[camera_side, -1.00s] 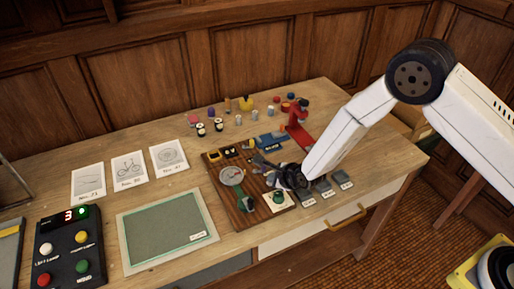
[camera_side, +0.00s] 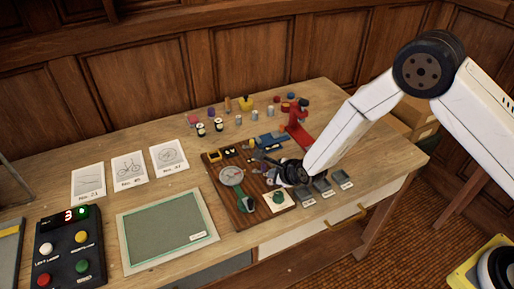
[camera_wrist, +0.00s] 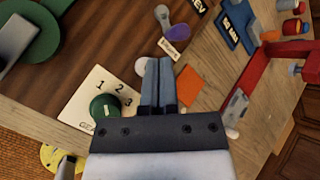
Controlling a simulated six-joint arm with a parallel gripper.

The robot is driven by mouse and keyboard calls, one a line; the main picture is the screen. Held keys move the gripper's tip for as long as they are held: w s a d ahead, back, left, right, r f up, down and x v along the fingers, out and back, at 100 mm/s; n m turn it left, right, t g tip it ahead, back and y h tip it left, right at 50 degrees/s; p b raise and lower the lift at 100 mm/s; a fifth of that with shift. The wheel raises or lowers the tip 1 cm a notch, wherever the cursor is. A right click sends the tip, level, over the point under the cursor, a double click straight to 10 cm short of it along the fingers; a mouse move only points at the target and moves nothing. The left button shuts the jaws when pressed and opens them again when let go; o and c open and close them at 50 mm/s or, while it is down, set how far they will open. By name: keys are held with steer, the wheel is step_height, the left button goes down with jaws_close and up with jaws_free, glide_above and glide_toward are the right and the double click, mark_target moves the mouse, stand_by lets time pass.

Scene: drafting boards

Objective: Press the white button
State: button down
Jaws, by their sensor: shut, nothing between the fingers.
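The white button (camera_side: 46,249) is on the upper left of a black control box (camera_side: 60,266) at the left end of the table in the side view. The box also has yellow (camera_side: 81,236), red (camera_side: 43,279) and green (camera_side: 82,266) buttons and a lit display reading 3. My gripper (camera_side: 270,173) is far to the right of the box, over the wooden board. In the wrist view my gripper (camera_wrist: 157,62) is shut with its fingers together and nothing between them. The control box is not in the wrist view.
A brown board (camera_side: 213,177) with a dial and a green knob (camera_wrist: 105,107) on a numbered card lies under my gripper. A green mat (camera_side: 165,235) lies between board and box. A red stand (camera_side: 298,133) and several small items stand behind. Paper cards (camera_side: 130,170) lie flat.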

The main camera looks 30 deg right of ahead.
steer(key=shift+r, duration=2.5)
steer(key=s+d+r+n+g+h, duration=0.1)
steer(key=s+d+r+n+g, duration=0.2)
steer(key=s+d+r+n, duration=0.2)
steer(key=s+d+r+n+g+h, duration=0.1)
steer(key=s+d+r+n+g, duration=0.2)
steer(key=s+d+n, duration=0.9)
steer(key=s+r+n, duration=0.3)
steer(key=s+n, duration=0.4)
steer(key=shift+d+r+n, duration=0.15)
steer(key=shift+d+n, duration=0.05)
steer(key=shift+n, duration=0.1)
